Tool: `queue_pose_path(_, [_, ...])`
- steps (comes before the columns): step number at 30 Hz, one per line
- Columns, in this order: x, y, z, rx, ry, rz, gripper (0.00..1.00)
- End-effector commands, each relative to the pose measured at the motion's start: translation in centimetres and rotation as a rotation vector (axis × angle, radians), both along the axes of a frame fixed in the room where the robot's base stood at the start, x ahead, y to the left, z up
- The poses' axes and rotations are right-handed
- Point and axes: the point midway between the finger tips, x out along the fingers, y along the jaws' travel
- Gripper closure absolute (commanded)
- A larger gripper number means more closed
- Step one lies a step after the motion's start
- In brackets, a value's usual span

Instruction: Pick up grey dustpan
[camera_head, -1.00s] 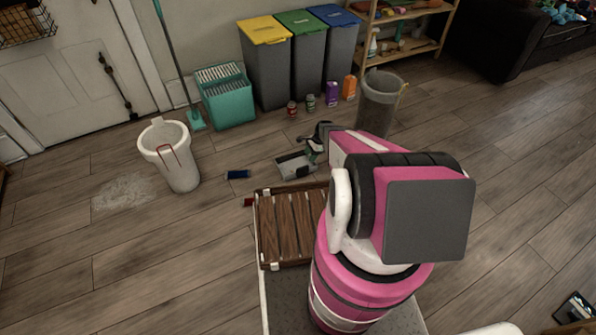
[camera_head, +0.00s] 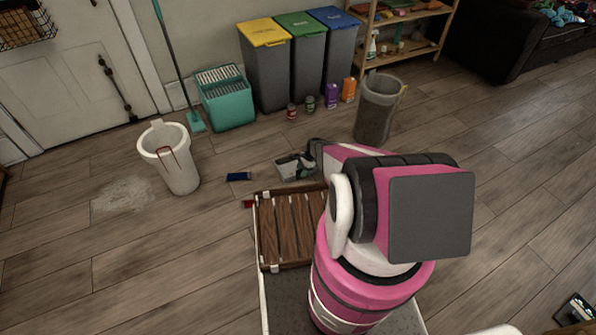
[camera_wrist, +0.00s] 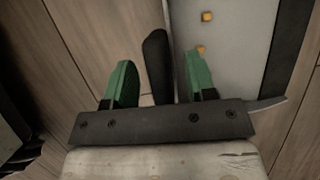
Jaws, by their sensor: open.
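The grey dustpan (camera_head: 285,170) lies on the wooden floor, partly hidden by my gripper (camera_head: 305,164) in the head view. In the wrist view, its light grey pan (camera_wrist: 232,40) fills the upper right, with a dark edge and small orange bits on it. A dark upright handle (camera_wrist: 154,48) shows between the two green fingers of my gripper (camera_wrist: 160,62). The fingers are apart, with a gap on either side of the handle. The right finger overlaps the pan's edge in the picture. Where the handle joins the pan is not clear.
A blue brush-like object (camera_head: 239,177) lies left of the dustpan. A white bucket (camera_head: 172,170) stands farther left, and a grey bin (camera_head: 376,112) stands behind right. A wooden slatted crate (camera_head: 290,228) is in front.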

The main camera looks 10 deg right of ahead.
Motion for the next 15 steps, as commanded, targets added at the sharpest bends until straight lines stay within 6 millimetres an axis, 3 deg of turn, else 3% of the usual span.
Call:
queue_pose_path(5, [-0.03, -0.01, 0.02, 0.0, 0.0, 0.0, 0.49])
queue_pose_path(9, [-0.03, -0.01, 0.03, 0.0, 0.0, 0.0, 0.94])
queue_pose_path(10, [-0.03, -0.01, 0.04, 0.0, 0.0, 0.0, 1.0])
queue_pose_path(15, [-0.03, -0.01, 0.09, 0.001, -0.001, 0.0, 1.0])
